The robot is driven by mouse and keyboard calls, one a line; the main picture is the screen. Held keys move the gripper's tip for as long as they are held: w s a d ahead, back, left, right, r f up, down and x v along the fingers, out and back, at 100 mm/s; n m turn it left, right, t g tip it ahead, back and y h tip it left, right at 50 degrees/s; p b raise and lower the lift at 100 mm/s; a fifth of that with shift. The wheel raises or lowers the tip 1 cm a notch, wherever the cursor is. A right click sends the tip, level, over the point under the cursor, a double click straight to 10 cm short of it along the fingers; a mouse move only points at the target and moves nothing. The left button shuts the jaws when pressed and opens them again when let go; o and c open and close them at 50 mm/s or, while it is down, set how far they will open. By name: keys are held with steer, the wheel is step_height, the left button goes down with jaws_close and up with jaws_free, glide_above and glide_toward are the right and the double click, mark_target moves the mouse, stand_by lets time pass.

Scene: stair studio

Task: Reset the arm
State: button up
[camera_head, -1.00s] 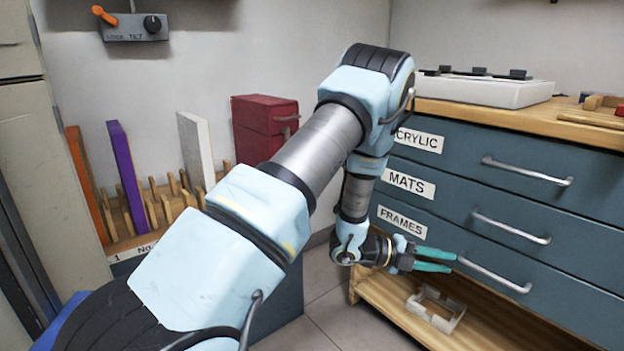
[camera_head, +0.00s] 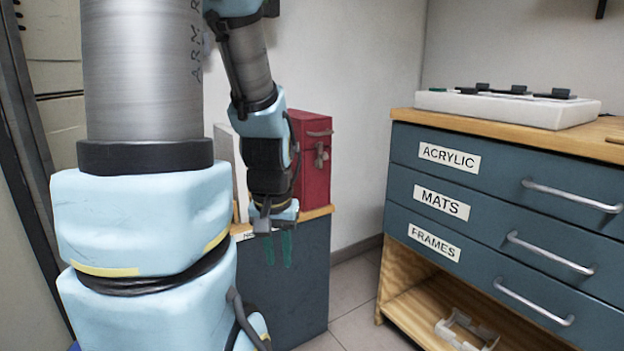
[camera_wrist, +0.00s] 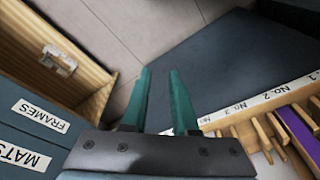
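My gripper (camera_head: 277,249) hangs pointing down in the head view, in front of the dark side of the low rack cabinet (camera_head: 305,290). Its two green fingers stand apart with nothing between them. In the wrist view my gripper (camera_wrist: 161,100) is also open and empty, with grey floor and the dark cabinet side beyond the fingertips. My arm rises at the left of the head view, bends over at the top and comes down to the gripper. The fingers touch nothing that I can see.
A blue drawer cabinet (camera_head: 480,205) labelled ACRYLIC, MATS and FRAMES stands at the right, all drawers shut. A white tray (camera_head: 508,108) is on top and a white bracket (camera_head: 465,330) on its lower shelf. A red box (camera_head: 315,160) sits behind my gripper. Floor (camera_head: 350,290) between is clear.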

step_height(320, 180, up, 31)
steer(key=s+p, duration=0.1)
steer(key=p, duration=2.9)
steer(key=shift+s+a+n+p, duration=0.15)
steer(key=shift+n+p, duration=0.15)
steer(key=shift+p, duration=0.05)
